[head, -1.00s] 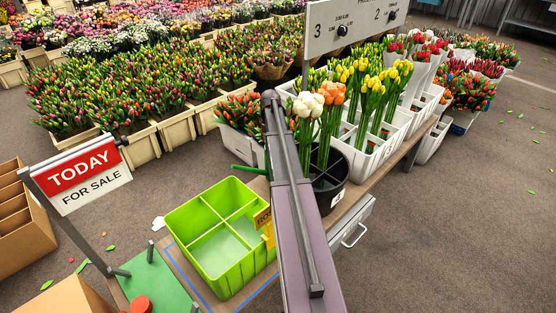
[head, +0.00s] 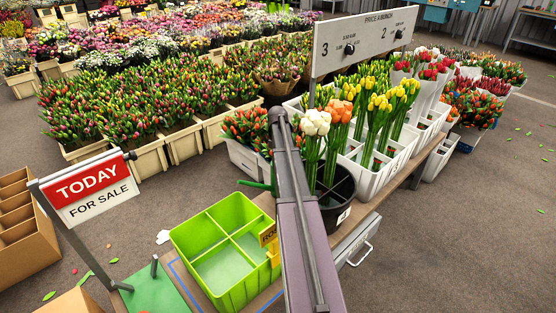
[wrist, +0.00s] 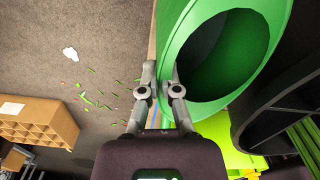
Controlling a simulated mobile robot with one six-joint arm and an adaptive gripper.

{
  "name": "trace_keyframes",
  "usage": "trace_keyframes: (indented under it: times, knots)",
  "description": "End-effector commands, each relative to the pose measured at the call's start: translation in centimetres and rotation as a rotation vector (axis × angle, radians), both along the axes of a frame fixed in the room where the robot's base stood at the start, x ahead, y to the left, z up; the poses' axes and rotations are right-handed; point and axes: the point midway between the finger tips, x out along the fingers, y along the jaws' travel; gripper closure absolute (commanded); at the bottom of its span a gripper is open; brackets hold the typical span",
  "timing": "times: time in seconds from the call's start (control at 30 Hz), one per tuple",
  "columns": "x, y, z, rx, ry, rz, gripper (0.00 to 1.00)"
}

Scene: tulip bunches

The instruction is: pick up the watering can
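The watering can is green. In the wrist view it (wrist: 192,105) fills the upper right, with its round dark opening facing the camera. In the head view only a thin green part (head: 256,186) shows, left of my arm and behind the crate; my arm hides the rest. My gripper (wrist: 160,72) is in the wrist view at the can's left edge. Its fingertips are close together, with a narrow green part of the can between them. The exact contact is hard to see. The gripper is hidden in the head view.
A lime-green divided crate (head: 207,277) stands on the bench, left of my arm. A black bucket (head: 341,203) with tulips and white crates (head: 375,181) stand to the right. A sale sign (head: 88,190) stands at the left. Open floor (head: 455,245) lies at the right.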

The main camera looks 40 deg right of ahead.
Motion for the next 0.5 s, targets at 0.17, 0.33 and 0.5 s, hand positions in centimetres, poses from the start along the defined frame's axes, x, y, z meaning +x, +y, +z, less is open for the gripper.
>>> trace_keyframes:
  times: [0.17, 0.33, 0.5]
  knots:
    - [0.0, 0.0, 1.0, 0.000, 0.000, 0.000, 1.00]
    - [0.0, 0.0, 2.3, 0.000, 0.000, 0.001, 1.00]
    - [0.0, 0.0, 3.8, 0.000, 0.000, 0.001, 1.00]
